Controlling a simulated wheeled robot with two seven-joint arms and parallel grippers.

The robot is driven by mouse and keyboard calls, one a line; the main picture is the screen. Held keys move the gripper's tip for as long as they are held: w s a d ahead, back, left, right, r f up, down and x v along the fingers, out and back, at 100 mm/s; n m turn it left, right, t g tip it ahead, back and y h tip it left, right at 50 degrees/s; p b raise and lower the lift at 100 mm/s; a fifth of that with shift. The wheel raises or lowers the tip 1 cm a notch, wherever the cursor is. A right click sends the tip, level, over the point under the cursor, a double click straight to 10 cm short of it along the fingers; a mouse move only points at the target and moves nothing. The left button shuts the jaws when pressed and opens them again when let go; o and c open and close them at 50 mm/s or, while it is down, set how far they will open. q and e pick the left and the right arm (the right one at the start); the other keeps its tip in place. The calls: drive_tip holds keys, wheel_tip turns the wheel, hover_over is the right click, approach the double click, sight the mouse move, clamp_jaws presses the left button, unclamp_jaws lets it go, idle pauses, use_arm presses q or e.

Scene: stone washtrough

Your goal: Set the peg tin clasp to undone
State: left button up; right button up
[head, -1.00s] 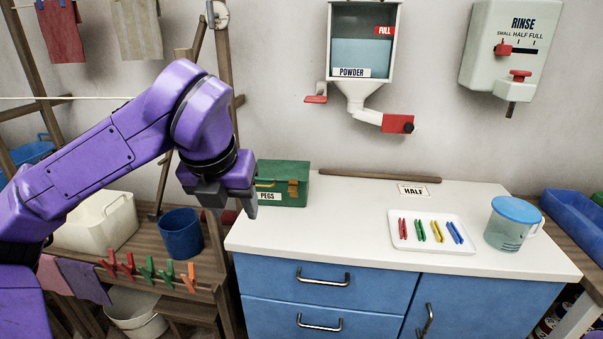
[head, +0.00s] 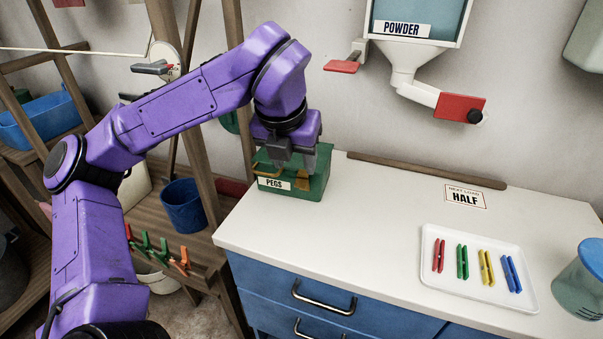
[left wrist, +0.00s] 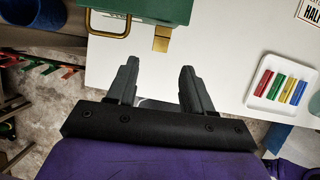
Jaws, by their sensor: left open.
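The green peg tin (head: 318,183), labelled PEGS, stands at the left end of the white worktop. Its brass clasp (head: 303,184) is on the front face, partly hidden by my left gripper in the head view. In the left wrist view the clasp (left wrist: 161,38) shows on the tin's edge (left wrist: 140,9), just beyond the fingertips and between their lines. I cannot tell whether it is fastened. My left gripper (head: 292,155) is open and empty, close to the tin's front; its spread fingers (left wrist: 157,65) do not appear to touch the clasp. My right gripper is out of view.
A brass handle (left wrist: 108,28) is left of the clasp. A white tray (head: 430,285) with coloured pegs and a blue-lidded jug (head: 580,285) stand to the right. The powder dispenser's red lever (head: 342,66) hangs above. The worktop middle (head: 375,220) is clear.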

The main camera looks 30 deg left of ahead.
sight(300, 184)
use_arm(q)
drive_tip(key=x, duration=0.5)
drive_tip(key=shift+w+f, duration=0.25)
drive_tip(key=shift+f, duration=0.1)
drive_tip(key=shift+w+a+f, duration=0.1)
drive_tip(key=shift+f, duration=0.3)
clamp_jaws()
drive_tip(key=shift+f+b, duration=0.3)
drive_tip(key=shift+b, duration=0.6)
drive_tip(key=s+f+t+y+b, duration=0.1)
drive_tip(key=t+b, duration=0.2)
drive_tip(key=b, duration=0.3)
drive_tip(key=s+f+t+b, duration=0.1)
drive_tip(key=f+t+b, duration=0.1)
drive_tip(key=b, duration=0.4)
drive_tip(key=s+d+f+t+y+b, duration=0.1)
drive_tip(key=f+t+b, duration=0.1)
drive_tip(key=b, duration=0.5)
drive_tip(key=shift+s+f+t+y, duration=0.2)
drive_tip(key=shift+s+t+y, duration=0.1)
drive_tip(key=shift+t, duration=0.6)
drive_tip(key=shift+t+b, duration=0.3)
drive_tip(key=shift+b, duration=0.25)
